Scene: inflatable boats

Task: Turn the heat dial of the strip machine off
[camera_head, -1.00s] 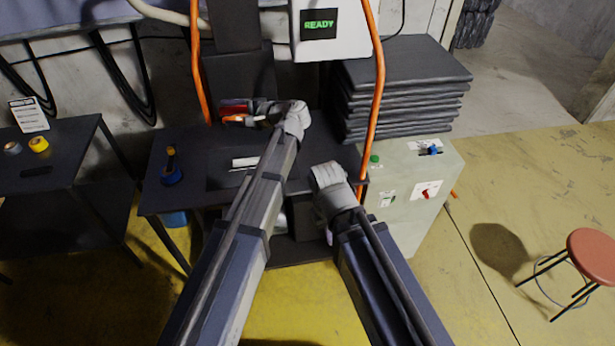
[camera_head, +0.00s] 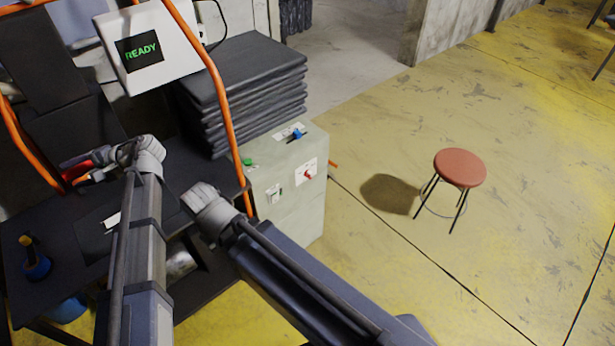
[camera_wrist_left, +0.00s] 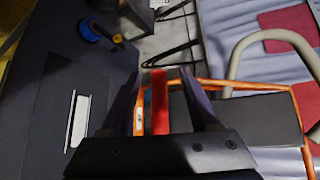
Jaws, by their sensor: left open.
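The strip machine's grey cabinet (camera_head: 293,215) stands right of the dark bench in the head view. It carries a blue knob (camera_head: 297,135) on top, a red knob (camera_head: 308,174) on a white label on its front, and a green button (camera_head: 247,162). I cannot tell which knob is the heat dial. My left gripper (camera_head: 78,172) is over the bench, left of the cabinet and apart from it. Its jaws are open around a red bar (camera_wrist_left: 160,103) in the left wrist view; contact is unclear. My right wrist is near the cabinet's left side, its gripper hidden.
A white box (camera_head: 150,48) with a READY display hangs above. A stack of dark sheets (camera_head: 245,90) stands behind the cabinet. An orange tube (camera_head: 222,100) runs down beside it. A red stool (camera_head: 460,168) stands on open yellow floor to the right.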

